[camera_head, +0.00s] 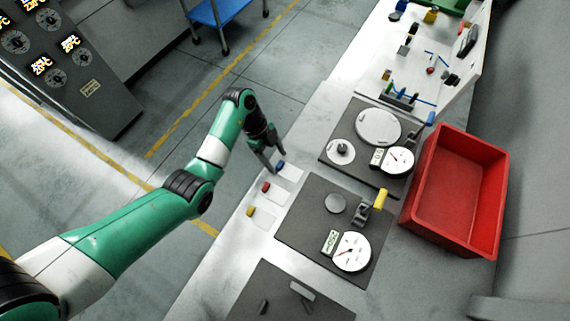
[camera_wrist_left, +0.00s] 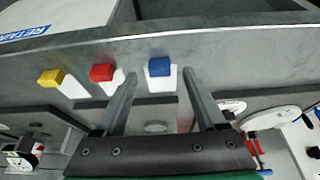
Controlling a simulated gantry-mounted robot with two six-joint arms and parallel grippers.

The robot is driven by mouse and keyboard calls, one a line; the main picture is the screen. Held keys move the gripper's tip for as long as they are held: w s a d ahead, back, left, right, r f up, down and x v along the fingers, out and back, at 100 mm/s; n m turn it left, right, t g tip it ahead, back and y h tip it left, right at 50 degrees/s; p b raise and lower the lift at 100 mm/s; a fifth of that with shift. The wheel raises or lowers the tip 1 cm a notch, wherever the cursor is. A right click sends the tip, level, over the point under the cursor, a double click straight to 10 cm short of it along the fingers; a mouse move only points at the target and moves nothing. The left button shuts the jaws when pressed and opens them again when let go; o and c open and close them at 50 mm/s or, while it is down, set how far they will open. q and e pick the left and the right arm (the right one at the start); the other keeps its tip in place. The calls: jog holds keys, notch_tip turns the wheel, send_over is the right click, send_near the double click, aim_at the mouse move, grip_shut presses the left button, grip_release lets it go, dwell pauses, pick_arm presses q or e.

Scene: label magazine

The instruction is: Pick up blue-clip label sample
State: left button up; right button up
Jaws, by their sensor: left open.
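The blue clip (camera_head: 280,166) of the label sample sits at the upper end of a short row on the pale bench. In the left wrist view the blue clip (camera_wrist_left: 160,67) is on the end of a white label (camera_wrist_left: 161,84). My left gripper (camera_head: 272,164) is open and empty, right beside the blue clip in the head view. In the left wrist view its two fingers (camera_wrist_left: 160,76) are spread, with the blue clip showing between them near the tips. I cannot tell how far above the label they are. My right gripper is not in view.
A red clip (camera_head: 266,187) and a yellow clip (camera_head: 250,211) are beside the blue one. Dark panels with dials (camera_head: 291,232) lie to the right. A red tray (camera_head: 445,205) stands at the far right. The floor is left of the bench.

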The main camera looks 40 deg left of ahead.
pick_arm(q)
jog(key=shift+x, duration=1.2)
jog(key=shift+r, duration=0.1)
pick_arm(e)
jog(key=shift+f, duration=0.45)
pick_arm(q)
grip_shut()
jog(key=shift+r, duration=0.1)
jog(key=r, duration=0.1)
jog(key=r+p, duration=0.2)
jog(key=r, duration=0.1)
jog(key=shift+s+a, duration=0.15)
jog(key=shift+s, duration=0.1)
jog(key=s+a+r+p, duration=0.2)
jog(key=s+r+p, duration=0.6)
jog(key=s+p, duration=0.5)
jog(key=shift+s+a+r+p, duration=0.15)
jog(key=shift+a+r+p, duration=0.2)
jog(key=shift+p, duration=0.35)
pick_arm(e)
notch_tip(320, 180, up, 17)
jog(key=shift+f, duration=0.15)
